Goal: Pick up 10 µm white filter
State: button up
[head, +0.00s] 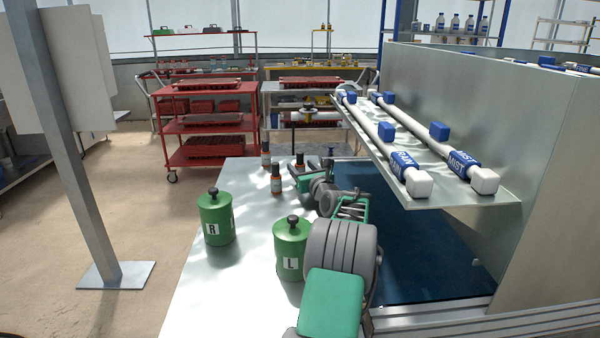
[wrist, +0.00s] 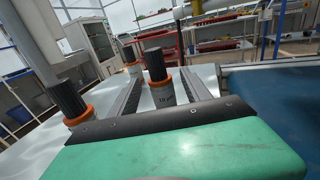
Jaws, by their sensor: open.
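The 10 µm filter (wrist: 162,97) stands upright in the wrist view, with a black top, an orange ring and a pale body marked "10 µm". It appears between the two open fingers of my gripper (wrist: 161,76). Whether either finger touches it cannot be told. In the head view, my gripper (head: 297,176) is low over the bench, beside what looks like the same filter (head: 299,161). Two similar filters stand near it: one at the left of the wrist view (wrist: 72,104) and one farther back (wrist: 130,62). Their labels cannot be read.
Green canisters marked R (head: 214,224) and L (head: 292,258) stand on the metal bench (head: 200,290), L close to my arm. A shelf with white pipes (head: 425,150) overhangs the dark blue bed (head: 425,250) at right.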

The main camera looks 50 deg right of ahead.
jog(key=shift+r, duration=0.1)
jog(key=shift+c, duration=0.4)
grip_shut()
